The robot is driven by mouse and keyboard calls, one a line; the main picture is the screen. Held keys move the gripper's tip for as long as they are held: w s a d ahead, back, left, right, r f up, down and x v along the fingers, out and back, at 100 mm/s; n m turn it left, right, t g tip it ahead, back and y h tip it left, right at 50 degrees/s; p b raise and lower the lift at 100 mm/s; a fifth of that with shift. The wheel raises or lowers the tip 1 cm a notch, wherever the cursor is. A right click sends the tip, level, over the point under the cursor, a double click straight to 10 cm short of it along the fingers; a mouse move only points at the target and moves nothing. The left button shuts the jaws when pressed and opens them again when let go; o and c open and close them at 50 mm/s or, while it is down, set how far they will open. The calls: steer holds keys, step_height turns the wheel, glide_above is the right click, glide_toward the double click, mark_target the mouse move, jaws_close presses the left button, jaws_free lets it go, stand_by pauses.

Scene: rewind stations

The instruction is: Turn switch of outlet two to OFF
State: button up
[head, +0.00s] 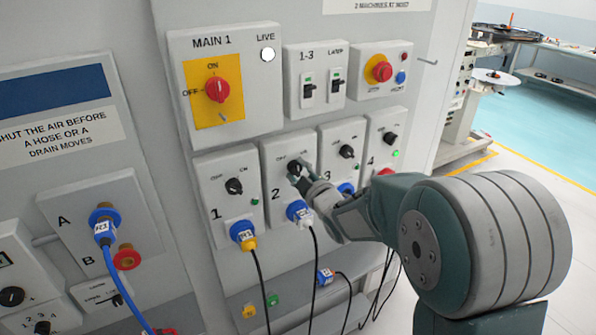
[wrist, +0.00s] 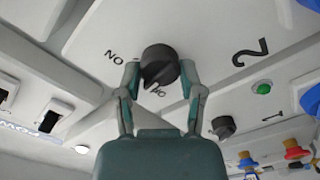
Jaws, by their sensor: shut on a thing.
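The outlet two panel (head: 268,152) is a white box marked 2 in the head view. Its black rotary switch (wrist: 160,62) is in the middle of the wrist view, with printed labels beside it, one partly covered. The switch also shows in the head view (head: 294,167), partly hidden by my gripper (head: 301,178). In the wrist view my gripper (wrist: 160,72) has one finger on each side of the knob and is shut on it.
Outlet one's switch (head: 234,186) is at left and outlet three's switch (head: 347,151) at right, both close. A blue plug (head: 297,210) with a hanging cable sits below my gripper. The MAIN 1 switch (head: 217,89) is above left. Open floor (head: 540,145) lies at right.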

steer(key=n, duration=0.4)
steer(key=shift+a+f, duration=0.1)
steer(key=shift+s+f+n, duration=0.1)
steer(key=shift+f+n, duration=0.05)
steer(key=shift+n, duration=1.55)
steer(key=shift+f, duration=0.1)
steer(key=o, duration=1.2)
steer(key=shift+a, duration=0.15)
